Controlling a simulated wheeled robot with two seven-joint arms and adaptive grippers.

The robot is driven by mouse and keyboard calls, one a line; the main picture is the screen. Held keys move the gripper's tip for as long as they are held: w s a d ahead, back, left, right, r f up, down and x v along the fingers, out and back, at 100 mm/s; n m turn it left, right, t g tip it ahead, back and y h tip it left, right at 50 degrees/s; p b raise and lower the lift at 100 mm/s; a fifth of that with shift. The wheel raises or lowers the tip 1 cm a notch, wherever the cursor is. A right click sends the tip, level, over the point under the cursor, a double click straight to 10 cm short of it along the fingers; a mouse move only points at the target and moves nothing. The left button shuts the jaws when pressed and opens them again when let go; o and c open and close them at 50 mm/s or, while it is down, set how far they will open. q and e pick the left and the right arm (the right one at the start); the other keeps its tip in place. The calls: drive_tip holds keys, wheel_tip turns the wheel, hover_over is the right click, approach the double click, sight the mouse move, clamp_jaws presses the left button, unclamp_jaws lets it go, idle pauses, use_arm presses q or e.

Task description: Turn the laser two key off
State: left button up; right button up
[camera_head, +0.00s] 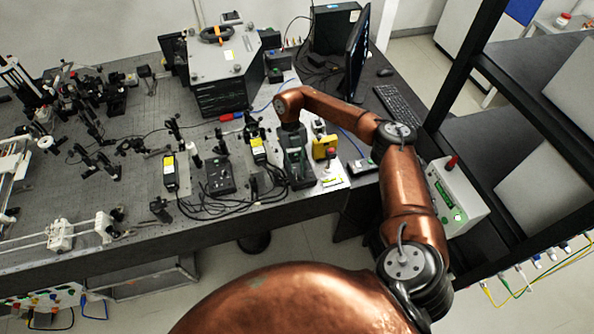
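My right arm, copper coloured, reaches in from the right and bends over the front of the optical bench. Its dark gripper (299,174) points down at the bench's front edge, beside a yellow box (324,147) and a small white unit with a red button (332,174). Its fingertips are too small and dark to show whether they are open or shut. A black control box (219,178) with cables lies left of the gripper. I cannot make out a key or tell which unit is laser two; the gripper hides what is beneath it. My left gripper is not in view.
Black modules with yellow labels (170,174) and optical mounts crowd the bench (120,195). A large grey instrument (224,75) stands behind, with a monitor (357,55) and keyboard (398,104) to the right. A white box (460,192) with a green display sits right of my arm, near black shelving (500,137).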

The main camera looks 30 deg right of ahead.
drive_tip(key=v, duration=1.2)
drive_tip(key=shift+w, duration=0.1)
